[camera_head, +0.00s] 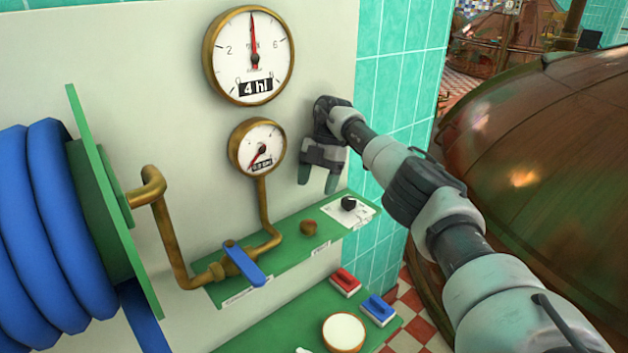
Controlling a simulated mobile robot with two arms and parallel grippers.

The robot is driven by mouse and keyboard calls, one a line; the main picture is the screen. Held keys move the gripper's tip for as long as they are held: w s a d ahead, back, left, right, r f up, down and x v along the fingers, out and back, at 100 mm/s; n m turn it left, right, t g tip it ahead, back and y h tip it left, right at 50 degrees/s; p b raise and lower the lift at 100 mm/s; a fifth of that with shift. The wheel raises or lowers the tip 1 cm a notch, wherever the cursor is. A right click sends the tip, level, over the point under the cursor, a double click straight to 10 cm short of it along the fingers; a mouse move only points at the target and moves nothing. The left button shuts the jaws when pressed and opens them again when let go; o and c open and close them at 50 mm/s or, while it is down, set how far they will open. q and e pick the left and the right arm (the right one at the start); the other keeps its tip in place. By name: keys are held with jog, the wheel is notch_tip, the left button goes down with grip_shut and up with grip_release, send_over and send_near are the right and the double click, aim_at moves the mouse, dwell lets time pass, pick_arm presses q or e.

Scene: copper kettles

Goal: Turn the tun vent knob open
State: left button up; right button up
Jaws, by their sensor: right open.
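A small black knob (348,203) sits on a white marked plate (336,217) at the right end of the green panel shelf (290,240). It looks like the vent knob, but its markings are too small to read. My right gripper (318,186) hangs above and a little left of the knob, fingers pointing down. It is open, with nothing seen between its fingers, and appears apart from the knob. My left gripper is not in view.
A round brown knob (308,227) and a blue-handled brass valve (243,263) share the shelf. Two gauges (248,55) (257,147) hang above. A blue hose reel (60,220) stands left, a copper kettle (560,150) right. Red (345,282) and blue (378,310) blocks lie below.

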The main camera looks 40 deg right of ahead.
jog(key=shift+v, duration=1.25)
jog(key=shift+w+a+r, duration=0.1)
jog(key=shift+w+a, duration=0.05)
jog(key=shift+w, duration=0.1)
